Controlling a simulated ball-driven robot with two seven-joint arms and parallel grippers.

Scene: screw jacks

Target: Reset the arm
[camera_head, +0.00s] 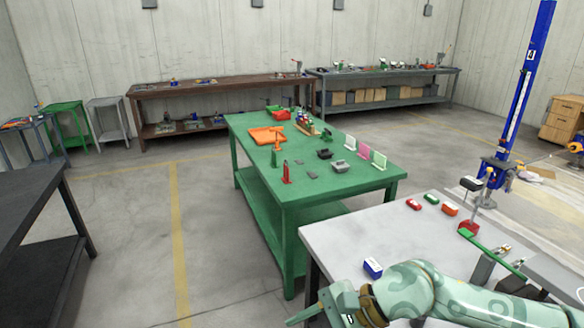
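My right arm, pale green with darker swirls, comes in from the lower right across the grey table. Its gripper (312,312) points left, past the table's near left corner at the bottom of the view. One thin green finger shows clearly. The rest of the gripper is partly cut off by the frame's lower edge, so I cannot tell whether it is open. My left gripper is not in view.
The grey table (350,236) bears a blue-and-white box (373,267), small red, green and orange boxes, and a blue screw jack post (520,90) stands behind it. A green table (260,157) holds several items. Floor is clear at left, beside a black table (25,200).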

